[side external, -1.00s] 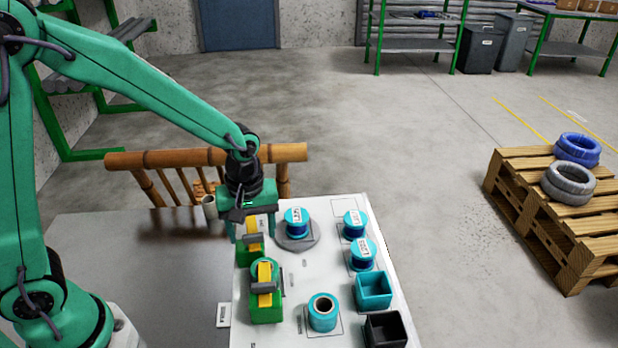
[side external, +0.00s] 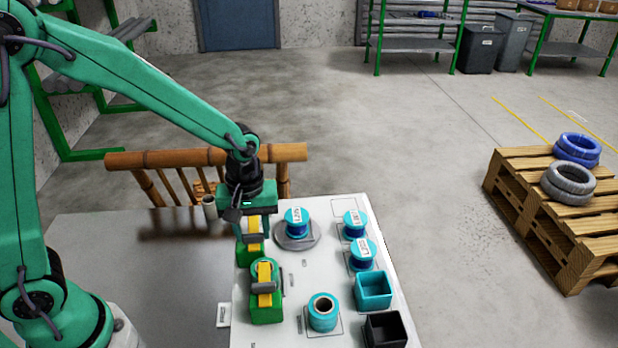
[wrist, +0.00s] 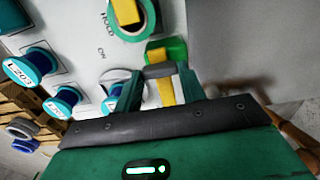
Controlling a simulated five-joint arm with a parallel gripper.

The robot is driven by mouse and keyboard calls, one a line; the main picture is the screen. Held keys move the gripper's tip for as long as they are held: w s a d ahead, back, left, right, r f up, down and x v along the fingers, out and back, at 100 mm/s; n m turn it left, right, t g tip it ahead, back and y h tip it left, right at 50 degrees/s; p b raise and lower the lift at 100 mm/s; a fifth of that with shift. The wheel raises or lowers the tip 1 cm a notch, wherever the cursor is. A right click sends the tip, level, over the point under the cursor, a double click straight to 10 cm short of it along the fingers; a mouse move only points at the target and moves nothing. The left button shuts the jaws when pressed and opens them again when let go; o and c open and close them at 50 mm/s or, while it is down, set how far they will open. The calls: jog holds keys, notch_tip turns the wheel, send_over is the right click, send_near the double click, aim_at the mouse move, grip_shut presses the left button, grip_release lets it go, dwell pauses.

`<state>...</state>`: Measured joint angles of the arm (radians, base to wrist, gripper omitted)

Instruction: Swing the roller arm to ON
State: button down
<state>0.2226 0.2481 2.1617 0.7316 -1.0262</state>
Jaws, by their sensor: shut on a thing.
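Two green stands with yellow roller arms and grey rollers are at the board's left edge. My gripper (side external: 252,226) is down at the farther roller arm (side external: 254,224). In the wrist view my gripper (wrist: 158,80) has its green fingers on either side of the grey roller (wrist: 159,70), shut on it. The yellow strip of this arm (wrist: 165,92) shows between the fingers. The nearer roller arm (side external: 264,272) stands free. The words HOLD and ON are printed on the board in the wrist view. My gripper hides part of the farther stand.
Teal and blue spools (side external: 296,222) stand on the white board (side external: 325,270), one on a grey disc. A bamboo rail (side external: 205,157) runs behind my gripper.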

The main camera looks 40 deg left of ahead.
jog(key=m, duration=0.5)
jog(key=shift+m, duration=0.3)
jog(key=m, duration=0.5)
jog(key=shift+d, duration=0.1)
jog(key=shift+m, duration=0.3)
jog(key=c, duration=0.8)
grip_release()
jog(key=shift+c, duration=0.2)
jog(key=shift+r, duration=0.1)
jog(key=shift+r, duration=3.85)
